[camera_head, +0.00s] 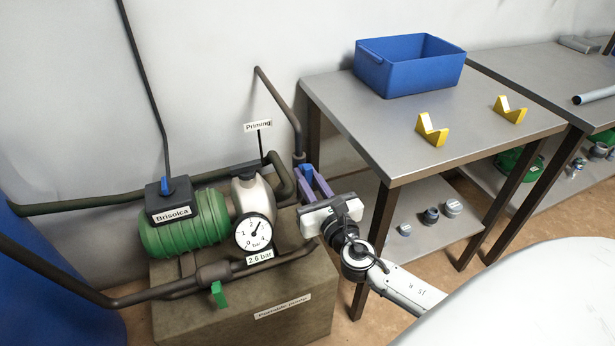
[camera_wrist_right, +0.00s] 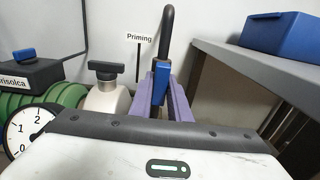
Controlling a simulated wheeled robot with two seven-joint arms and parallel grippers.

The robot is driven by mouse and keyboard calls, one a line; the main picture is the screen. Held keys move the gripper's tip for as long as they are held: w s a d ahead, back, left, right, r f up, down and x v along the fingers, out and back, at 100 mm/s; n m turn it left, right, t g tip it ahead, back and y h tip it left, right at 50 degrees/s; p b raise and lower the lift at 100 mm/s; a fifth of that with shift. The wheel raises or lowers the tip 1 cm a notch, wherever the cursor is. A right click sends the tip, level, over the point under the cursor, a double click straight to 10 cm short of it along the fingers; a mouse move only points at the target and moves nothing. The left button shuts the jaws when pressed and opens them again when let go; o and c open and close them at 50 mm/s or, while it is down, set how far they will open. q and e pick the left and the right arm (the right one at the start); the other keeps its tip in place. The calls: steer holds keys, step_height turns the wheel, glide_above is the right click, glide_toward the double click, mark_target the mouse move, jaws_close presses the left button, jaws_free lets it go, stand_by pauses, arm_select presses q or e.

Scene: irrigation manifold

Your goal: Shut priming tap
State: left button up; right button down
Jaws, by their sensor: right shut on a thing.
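The priming tap shows as a blue handle (camera_head: 306,170) on the dark pipe beside the "Priming" sign (camera_head: 258,126). In the right wrist view the blue handle (camera_wrist_right: 161,82) stands upright between the purple fingers of my right gripper (camera_wrist_right: 160,98). My right gripper (camera_head: 314,186) reaches in from the right and is shut on this handle. The tap's body is mostly hidden behind the gripper. My left gripper is not in view.
Left of the tap stand a green pump (camera_head: 178,238), a cream tank (camera_head: 252,196) and a round gauge (camera_head: 254,233) above a "2.6 bar" label. A green lever (camera_head: 218,296) hangs from the lower pipe. A metal table (camera_head: 385,130) with a blue bin (camera_head: 410,72) stands close on the right.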

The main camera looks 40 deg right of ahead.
steer(key=shift+m, duration=0.3)
steer(key=m+b, duration=0.1)
steer(key=m, duration=0.1)
steer(key=shift+m, duration=0.4)
steer(key=m+b, duration=0.1)
steer(key=m, duration=0.3)
steer(key=shift+a+m, duration=0.1)
steer(key=shift+m, duration=0.2)
steer(key=m+b, duration=0.1)
steer(key=m, duration=0.3)
steer(key=shift+m, duration=0.3)
steer(key=m, duration=0.4)
steer(key=shift+r+m, duration=0.15)
steer(key=shift+m, duration=0.85)
steer(key=c, duration=1.7)
jaws_free()
